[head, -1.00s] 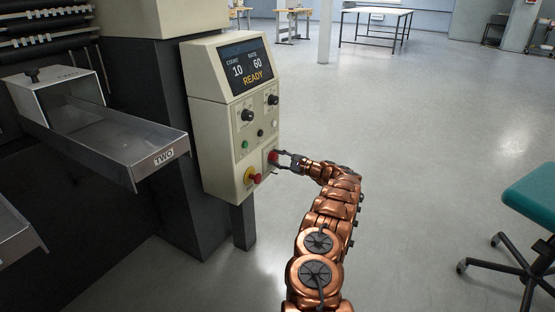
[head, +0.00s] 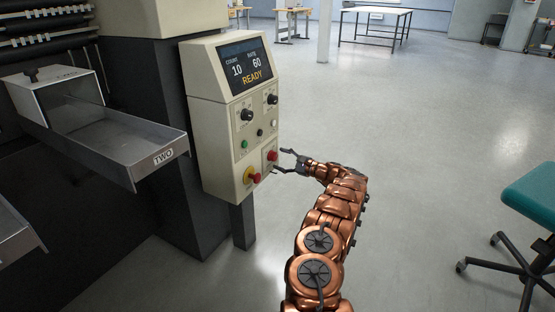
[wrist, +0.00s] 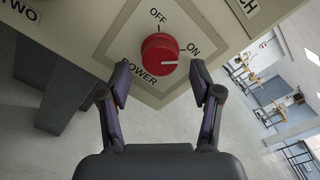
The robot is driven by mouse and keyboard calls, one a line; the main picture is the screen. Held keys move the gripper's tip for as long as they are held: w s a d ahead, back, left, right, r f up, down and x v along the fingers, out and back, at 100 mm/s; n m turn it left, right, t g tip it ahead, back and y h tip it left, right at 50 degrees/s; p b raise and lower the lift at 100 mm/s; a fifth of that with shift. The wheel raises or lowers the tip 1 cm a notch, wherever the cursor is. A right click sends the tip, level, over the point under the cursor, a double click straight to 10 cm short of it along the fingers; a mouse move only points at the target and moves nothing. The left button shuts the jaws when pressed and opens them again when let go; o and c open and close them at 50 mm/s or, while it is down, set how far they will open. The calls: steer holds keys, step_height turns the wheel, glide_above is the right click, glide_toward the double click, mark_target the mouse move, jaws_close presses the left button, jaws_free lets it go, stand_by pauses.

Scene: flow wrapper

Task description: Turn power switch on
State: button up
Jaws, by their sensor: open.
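The power switch is a red round knob (head: 271,156) at the lower right of the beige control panel (head: 222,178). In the wrist view the knob (wrist: 160,52) sits on a plate marked OFF above, ON to the right and POWER below. Its white pointer line points right, to the ON side rather than up to OFF. My gripper (head: 280,161) is open and empty just in front of the knob. In the wrist view my gripper's fingertips (wrist: 160,82) are spread wider than the knob, one on each side, apart from it.
The display (head: 246,66) reads count 10, rate 60, READY. A red button on a yellow base (head: 252,177) is left of the power knob, close to the lower finger. A metal tray (head: 110,140) juts out at left. A green chair (head: 530,205) stands at right; the floor between is clear.

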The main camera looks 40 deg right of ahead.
steer(key=v, duration=0.9)
steer(key=shift+s, duration=0.3)
